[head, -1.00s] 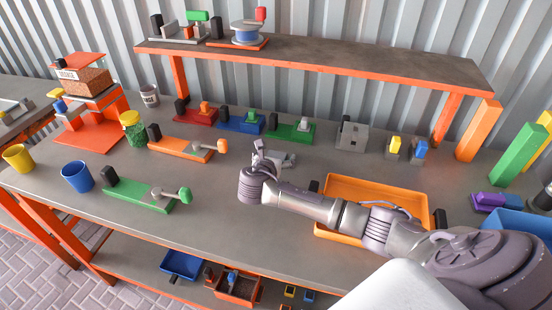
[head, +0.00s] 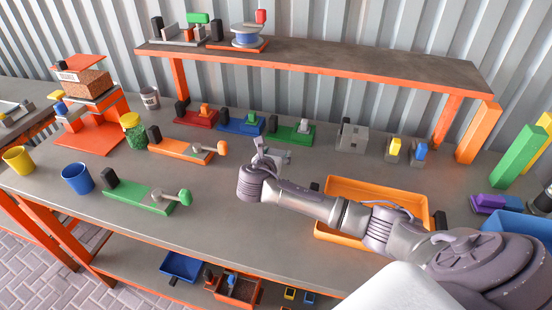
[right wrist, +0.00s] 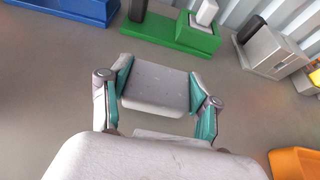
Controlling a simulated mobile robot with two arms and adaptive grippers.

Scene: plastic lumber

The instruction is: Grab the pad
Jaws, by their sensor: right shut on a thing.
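The pad is a small flat grey block that I take to be the task's pad. In the right wrist view the pad (right wrist: 157,92) sits between the two teal-lined fingers of my right gripper (right wrist: 160,84). The fingers press on its left and right sides. In the head view my right gripper (head: 263,150) is over the middle of the bench, with the grey pad (head: 282,155) partly hidden behind it. I cannot tell whether the pad touches the bench. My left gripper is not in view.
A green-based fixture (head: 292,132) and a blue-based one (head: 240,122) stand just behind the gripper. A grey block fixture (head: 351,138) is behind right. An orange tray (head: 340,238) lies under my right arm.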

